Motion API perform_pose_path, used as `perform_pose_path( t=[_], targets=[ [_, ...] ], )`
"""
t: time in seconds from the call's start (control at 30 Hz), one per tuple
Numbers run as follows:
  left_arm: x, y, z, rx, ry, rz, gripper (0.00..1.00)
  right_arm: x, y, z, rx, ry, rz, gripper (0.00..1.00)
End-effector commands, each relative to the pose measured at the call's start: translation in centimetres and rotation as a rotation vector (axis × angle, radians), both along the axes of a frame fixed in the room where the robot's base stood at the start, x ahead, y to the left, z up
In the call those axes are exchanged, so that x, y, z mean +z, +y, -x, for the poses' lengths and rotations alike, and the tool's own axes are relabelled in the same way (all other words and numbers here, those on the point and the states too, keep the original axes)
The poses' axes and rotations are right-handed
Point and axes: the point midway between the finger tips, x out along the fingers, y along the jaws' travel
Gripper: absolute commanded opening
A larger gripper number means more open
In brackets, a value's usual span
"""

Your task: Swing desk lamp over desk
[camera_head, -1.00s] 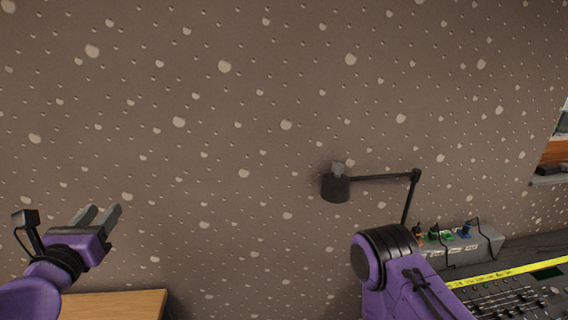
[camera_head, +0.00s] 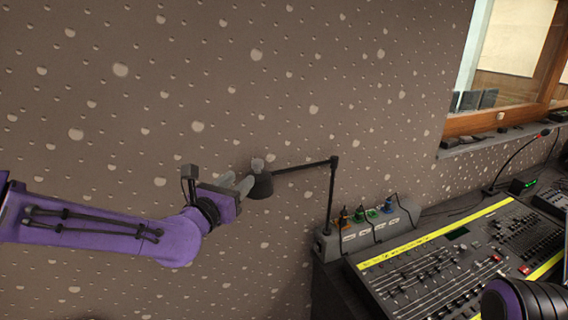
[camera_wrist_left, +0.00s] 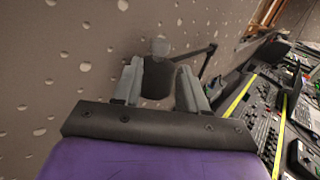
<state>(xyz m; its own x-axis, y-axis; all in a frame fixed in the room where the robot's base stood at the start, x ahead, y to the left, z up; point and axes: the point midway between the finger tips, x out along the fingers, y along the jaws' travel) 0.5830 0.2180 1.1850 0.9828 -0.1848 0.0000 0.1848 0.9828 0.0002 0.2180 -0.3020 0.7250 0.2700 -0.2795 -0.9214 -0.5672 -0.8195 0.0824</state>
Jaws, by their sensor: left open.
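The desk lamp is a black lamp with a dark shade (camera_head: 261,186), a grey knob (camera_head: 257,165) on top, and a thin jointed arm (camera_head: 305,166). Its post rises at the left end of the desk, and the shade hangs out to the left, in front of the wall. My left gripper (camera_head: 244,184) is open right beside the shade's left side. In the left wrist view the shade (camera_wrist_left: 157,78) and its knob (camera_wrist_left: 160,47) show between the two open fingers; I cannot tell whether they touch. The desk (camera_head: 322,286) carries a mixing console (camera_head: 430,272).
A grey box (camera_head: 365,232) with colored plugs and cables stands by the lamp post. A window (camera_head: 510,65) with a wooden sill is at the upper right. A dark rounded part of my right arm shows at the lower right. The speckled wall is close behind the lamp.

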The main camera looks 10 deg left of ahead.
Motion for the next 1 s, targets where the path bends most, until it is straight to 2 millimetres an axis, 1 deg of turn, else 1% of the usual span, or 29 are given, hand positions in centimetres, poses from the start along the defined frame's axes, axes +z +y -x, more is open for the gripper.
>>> perform_pose_path(
  t=[0.13,0.3,0.43,0.5,0.6,0.83,0.87,0.9,0.97,1.0],
  targets=[
    [0.2,-0.6,-2.5,-0.003,0.001,-0.005,0.42,1.1,0.0,0.0,0.000,-0.001,0.000,0.43],
    [0.3,-1.5,-6.5,-0.004,0.002,-0.005,0.42,2.5,0.0,0.0,0.000,-0.001,0.000,0.43],
    [0.3,-2.0,-8.7,-0.006,0.001,-0.004,0.42,3.2,0.0,0.0,0.000,-0.001,0.001,0.43],
    [0.2,-2.1,-9.4,-0.006,0.001,-0.002,0.42,3.4,0.0,0.0,0.000,-0.001,0.001,0.43],
    [0.0,-2.3,-10.0,-0.006,0.001,-0.001,0.42,3.5,0.0,0.0,0.000,0.000,0.000,0.43],
    [0.0,-2.2,-10.0,-0.006,0.000,0.000,0.42,3.4,0.0,0.0,0.000,0.000,0.000,0.43],
    [0.0,-2.2,-10.0,-0.006,0.000,0.000,0.32,3.4,0.0,0.0,0.000,0.000,0.000,0.43],
    [0.0,-2.2,-10.0,-0.006,0.000,0.000,0.19,3.4,0.0,0.0,0.000,0.000,0.000,0.43],
    [0.0,-2.2,-10.0,-0.005,0.000,0.000,0.00,3.4,0.0,0.0,0.000,0.000,0.000,0.43],
    [0.0,-2.2,-10.0,-0.005,0.000,0.000,0.00,3.4,0.0,0.0,0.000,0.000,0.000,0.43]
  ],
)
